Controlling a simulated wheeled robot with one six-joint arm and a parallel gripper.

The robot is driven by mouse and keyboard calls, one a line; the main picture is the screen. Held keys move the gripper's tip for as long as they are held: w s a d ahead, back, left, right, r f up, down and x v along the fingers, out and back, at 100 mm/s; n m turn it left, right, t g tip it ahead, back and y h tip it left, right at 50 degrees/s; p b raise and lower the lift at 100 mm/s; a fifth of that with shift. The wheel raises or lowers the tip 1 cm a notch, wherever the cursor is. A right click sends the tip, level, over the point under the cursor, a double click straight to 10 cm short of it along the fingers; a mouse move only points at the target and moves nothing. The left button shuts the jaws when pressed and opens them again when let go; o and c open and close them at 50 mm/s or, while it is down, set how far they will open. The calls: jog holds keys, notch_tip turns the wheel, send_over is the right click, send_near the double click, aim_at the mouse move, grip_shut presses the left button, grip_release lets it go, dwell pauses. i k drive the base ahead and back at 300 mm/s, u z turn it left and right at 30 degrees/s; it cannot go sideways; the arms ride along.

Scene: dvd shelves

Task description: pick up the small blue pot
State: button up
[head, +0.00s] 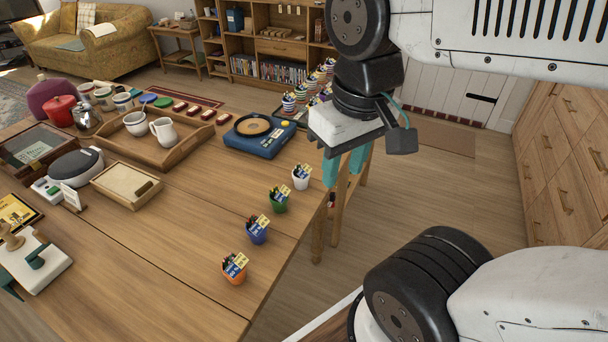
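The small blue pot (257,234) stands upright near the right edge of the wooden table, with blue and yellow cards and other small items sticking out of its top. It is in a row between a green pot (279,204) and an orange pot (235,275). My gripper (345,172) points down with its teal fingers apart and nothing seen between them. It appears beyond the table's right edge, up and to the right of the blue pot and clear of it.
A white pot (301,182) ends the row nearest my gripper. A blue turntable-like device (262,142) and a wooden tray with mugs (182,157) stand farther back. The table (185,235) is bare left of the blue pot. Wooden drawers (560,150) stand at the right.

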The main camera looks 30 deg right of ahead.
aim_at(256, 227)
jog(key=z, duration=2.2)
jog(key=k, duration=1.2)
jog(key=u, duration=2.6)
jog(key=i, duration=0.5)
jog(key=u, duration=0.05)
